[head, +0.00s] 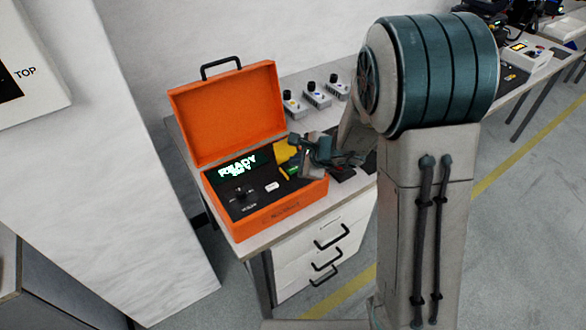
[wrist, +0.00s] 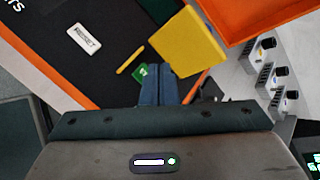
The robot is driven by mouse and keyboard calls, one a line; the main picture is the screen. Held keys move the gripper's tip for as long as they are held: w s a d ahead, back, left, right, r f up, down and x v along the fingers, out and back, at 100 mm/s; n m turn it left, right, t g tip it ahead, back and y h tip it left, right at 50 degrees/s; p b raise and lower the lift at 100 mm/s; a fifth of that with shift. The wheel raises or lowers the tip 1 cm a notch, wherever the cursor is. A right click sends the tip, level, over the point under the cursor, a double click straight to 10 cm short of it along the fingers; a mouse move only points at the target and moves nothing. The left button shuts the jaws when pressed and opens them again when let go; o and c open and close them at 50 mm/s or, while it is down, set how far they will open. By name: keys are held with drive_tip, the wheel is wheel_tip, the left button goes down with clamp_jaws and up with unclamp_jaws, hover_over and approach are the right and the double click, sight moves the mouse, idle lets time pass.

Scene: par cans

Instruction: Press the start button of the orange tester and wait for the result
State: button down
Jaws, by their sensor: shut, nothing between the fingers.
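The orange tester (head: 282,213) is an open case on the table, its lid (head: 228,112) raised at the back. Its dark panel has a lit display (head: 238,165) reading READY, with a second line too blurred to read. The green start button (wrist: 140,74) is partly covered by my gripper (wrist: 157,70) in the wrist view. The fingers are shut and empty, their tips at the button's right edge; I cannot tell whether they touch it. In the head view my gripper (head: 300,170) is over the panel's right side. A white RESET button (wrist: 84,38) lies to the left.
A yellow block (wrist: 188,45) stands just beyond the fingers on the panel. A small yellow strip (wrist: 131,60) lies by the green button. Several grey boxes with black knobs (head: 317,95) stand behind the case. The raised lid bounds the back.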

drive_tip(key=shift+f, duration=0.1)
drive_tip(key=shift+f+b, duration=0.3)
drive_tip(key=shift+b, duration=0.4)
drive_tip(key=shift+f+b, duration=0.35)
drive_tip(key=shift+b, duration=0.15)
idle(0.4)
drive_tip(key=shift+r, duration=0.1)
drive_tip(key=shift+r+p, duration=0.5)
drive_tip(key=shift+r, duration=0.2)
wheel_tip(320, 180, up, 5)
drive_tip(key=p, duration=0.3)
drive_tip(key=shift+p, duration=0.3)
idle(0.7)
